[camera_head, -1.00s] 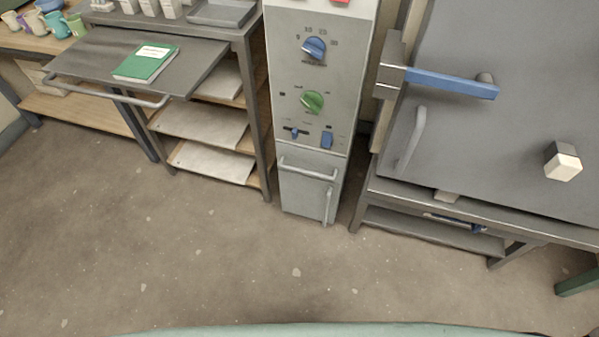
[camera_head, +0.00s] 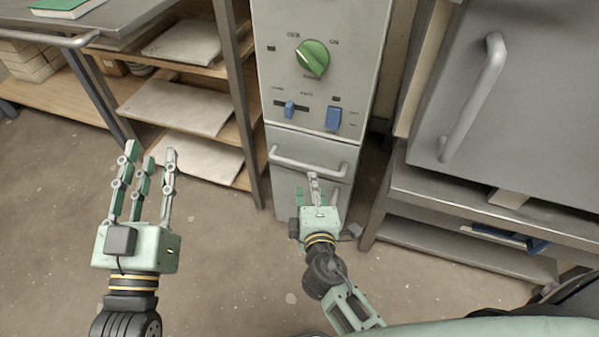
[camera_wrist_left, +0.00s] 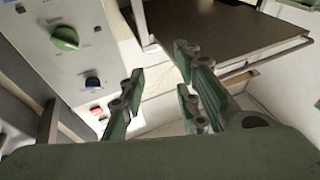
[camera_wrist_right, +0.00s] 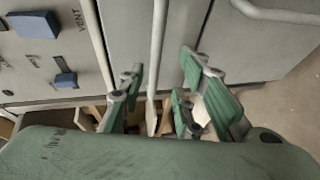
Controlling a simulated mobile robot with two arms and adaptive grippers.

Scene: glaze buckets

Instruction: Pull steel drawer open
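The steel drawer (camera_head: 292,148) is a grey front below the control panel, with a horizontal bar handle (camera_head: 308,166); it looks closed. My right gripper (camera_head: 308,184) is at the drawer, its fingers just below and in front of the handle in the head view. In the right wrist view a bar (camera_wrist_right: 156,55), apparently the drawer handle, runs between the spread fingers (camera_wrist_right: 165,80). I cannot tell whether they touch it. My left gripper (camera_head: 148,155) is open and empty to the left, raised before the shelf rack.
The control panel (camera_head: 275,75) has a green knob (camera_head: 313,58) and blue switches (camera_head: 333,118). The shelf rack (camera_head: 185,130) stands left, and a large grey door with a handle (camera_head: 472,95) stands right, above a metal stand (camera_head: 470,200). Floor is clear in front.

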